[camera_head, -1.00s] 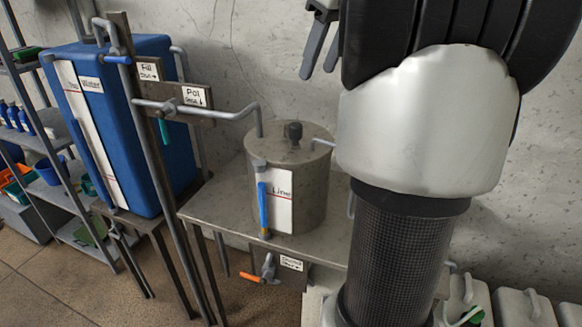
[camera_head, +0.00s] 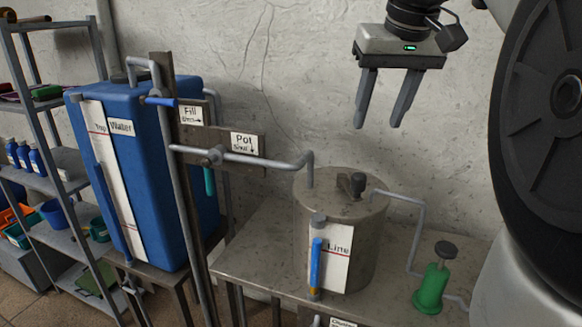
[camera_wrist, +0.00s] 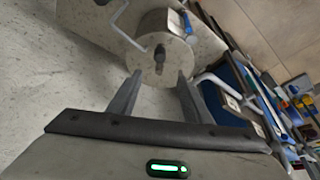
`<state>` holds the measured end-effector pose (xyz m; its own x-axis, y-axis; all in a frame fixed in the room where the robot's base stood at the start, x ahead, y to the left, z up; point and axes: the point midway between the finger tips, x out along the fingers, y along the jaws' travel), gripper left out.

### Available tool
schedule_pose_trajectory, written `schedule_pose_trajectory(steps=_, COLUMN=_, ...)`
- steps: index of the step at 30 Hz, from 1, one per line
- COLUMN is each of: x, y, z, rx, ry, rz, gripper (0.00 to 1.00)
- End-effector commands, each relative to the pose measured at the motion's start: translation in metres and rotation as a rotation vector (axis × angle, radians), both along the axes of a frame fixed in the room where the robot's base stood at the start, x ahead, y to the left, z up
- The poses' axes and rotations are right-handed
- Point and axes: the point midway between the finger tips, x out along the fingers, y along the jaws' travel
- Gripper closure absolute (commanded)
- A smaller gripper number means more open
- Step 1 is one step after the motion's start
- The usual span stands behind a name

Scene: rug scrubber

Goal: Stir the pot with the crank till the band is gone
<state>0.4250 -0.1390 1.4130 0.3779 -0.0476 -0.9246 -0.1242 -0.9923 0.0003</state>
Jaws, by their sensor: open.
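The pot (camera_head: 378,238) is a grey metal cylinder with a lid, standing on a metal table. A dark crank (camera_head: 352,184) with an upright knob sits on its lid. In the wrist view the crank (camera_wrist: 159,58) shows beyond and between the fingers (camera_wrist: 157,88). I cannot make out a band in the pot.
A blue water tank (camera_head: 150,170) stands left of the pot. A grey pipe (camera_head: 250,159) runs from a post to the lid. A green bottle-shaped pump (camera_head: 432,287) stands right, joined to the pot by a thin pipe. Shelves (camera_head: 65,160) stand far left.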

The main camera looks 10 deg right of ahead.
Motion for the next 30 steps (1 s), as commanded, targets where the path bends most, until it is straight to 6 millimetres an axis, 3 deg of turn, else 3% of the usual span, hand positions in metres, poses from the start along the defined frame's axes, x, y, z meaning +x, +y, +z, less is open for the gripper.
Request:
schedule_pose_trajectory(steps=8, x=0.008, y=0.001, z=-0.024, rx=0.001, ry=0.002, rz=-0.006, gripper=0.55)
schedule_pose_trajectory(steps=21, x=0.044, y=-0.004, z=-0.113, rx=0.001, ry=0.003, rz=-0.006, gripper=0.55)
schedule_pose_trajectory(steps=30, x=0.062, y=-0.006, z=-0.153, rx=-0.001, ry=0.001, rz=-0.006, gripper=0.55)
